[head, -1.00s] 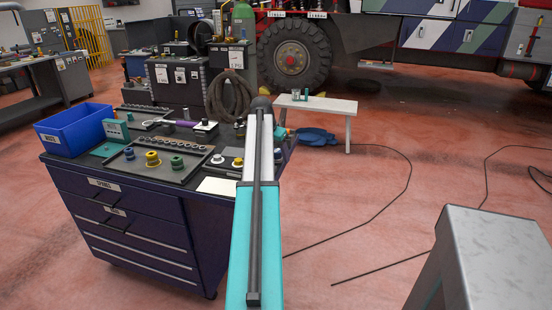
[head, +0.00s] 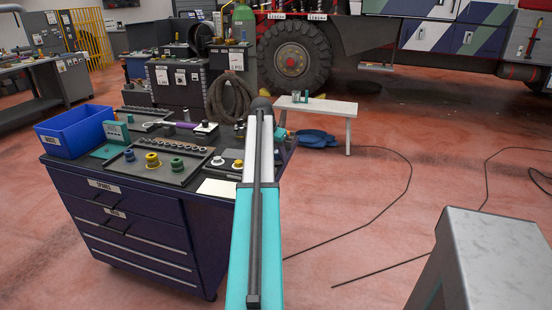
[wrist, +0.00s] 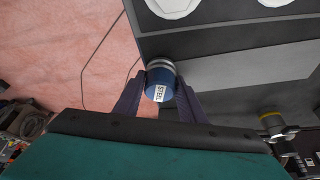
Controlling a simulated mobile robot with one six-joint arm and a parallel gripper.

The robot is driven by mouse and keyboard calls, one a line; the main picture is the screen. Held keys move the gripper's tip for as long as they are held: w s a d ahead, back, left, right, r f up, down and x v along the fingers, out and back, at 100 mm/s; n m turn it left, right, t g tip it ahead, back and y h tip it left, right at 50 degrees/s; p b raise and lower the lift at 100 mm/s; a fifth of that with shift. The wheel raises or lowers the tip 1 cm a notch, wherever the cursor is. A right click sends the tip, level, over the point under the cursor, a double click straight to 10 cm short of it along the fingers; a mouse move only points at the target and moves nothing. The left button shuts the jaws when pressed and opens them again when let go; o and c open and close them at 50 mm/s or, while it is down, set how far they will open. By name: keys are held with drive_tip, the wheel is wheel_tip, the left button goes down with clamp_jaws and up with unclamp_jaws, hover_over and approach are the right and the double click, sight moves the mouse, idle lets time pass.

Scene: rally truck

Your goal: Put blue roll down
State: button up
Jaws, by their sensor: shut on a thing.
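The blue roll (wrist: 159,89) is between my two dark fingers in the wrist view. It has a blue face, a white label reading STEEL and a silvery far end. My gripper (wrist: 161,82) is shut on it. The roll appears over or beside a dark surface edge, with red floor to its left; I cannot tell whether it touches that surface. In the head view my own arm covers the area in front of it, and neither my gripper nor the held roll can be made out.
A dark cart (head: 130,215) stands at left, carrying a blue bin (head: 75,131), a tray (head: 190,176) of small parts and a white card (head: 216,188). A yellow-topped item (wrist: 272,122) is at right in the wrist view. A white bench (head: 330,107) stands behind. Cables cross the open floor.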

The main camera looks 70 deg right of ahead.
sight(277, 152)
drive_tip(key=shift+r, duration=1.6)
drive_tip(key=s+a, duration=0.2)
drive_tip(key=a, duration=0.5)
drive_tip(key=s+a+r+b, duration=0.1)
drive_tip(key=s+a, duration=0.2)
drive_tip(key=a, duration=0.5)
drive_tip(key=shift+r+b, duration=0.2)
drive_tip(key=shift+b, duration=0.1)
drive_tip(key=shift+a, duration=0.1)
